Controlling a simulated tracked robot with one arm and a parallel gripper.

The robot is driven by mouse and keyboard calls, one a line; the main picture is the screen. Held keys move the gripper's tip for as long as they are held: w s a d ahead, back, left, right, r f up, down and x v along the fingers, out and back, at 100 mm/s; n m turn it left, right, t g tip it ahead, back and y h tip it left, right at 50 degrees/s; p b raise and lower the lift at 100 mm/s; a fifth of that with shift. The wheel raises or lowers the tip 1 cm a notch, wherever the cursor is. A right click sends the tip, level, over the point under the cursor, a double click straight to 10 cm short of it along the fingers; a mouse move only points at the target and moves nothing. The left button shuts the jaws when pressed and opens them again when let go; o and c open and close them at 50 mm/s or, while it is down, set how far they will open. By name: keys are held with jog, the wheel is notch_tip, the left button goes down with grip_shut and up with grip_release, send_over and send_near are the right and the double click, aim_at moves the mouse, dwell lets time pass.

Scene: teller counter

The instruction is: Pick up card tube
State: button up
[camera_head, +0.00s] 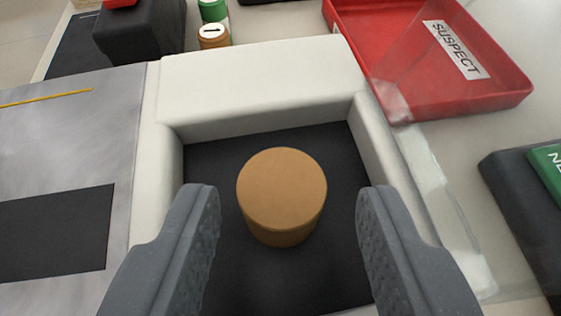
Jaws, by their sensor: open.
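The card tube (282,190) is a short tan-brown cylinder. It stands upright in a white-walled recess with a dark floor (325,148), roughly in the middle of the view. My gripper (288,210) is open, with one grey finger to the left of the tube and one to the right. Dark floor shows between the tube and each finger, so neither appears to touch it. The height of the fingertips against the tube is hard to tell.
The recess's white wall (255,85) surrounds the tube. A red tray (430,60) labelled SUSPECT lies at the upper right. A dark block with a green top (548,165) is at the right edge. Green and brown cylinders (213,36) stand behind. A grey metal plate (60,140) is left.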

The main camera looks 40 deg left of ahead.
aim_at(282, 201)
jog(key=x, duration=0.4)
jog(key=shift+s+f+b, duration=0.1)
jog(key=shift+f+b, duration=0.15)
jog(key=shift+b, duration=0.15)
jog(key=c, duration=0.7)
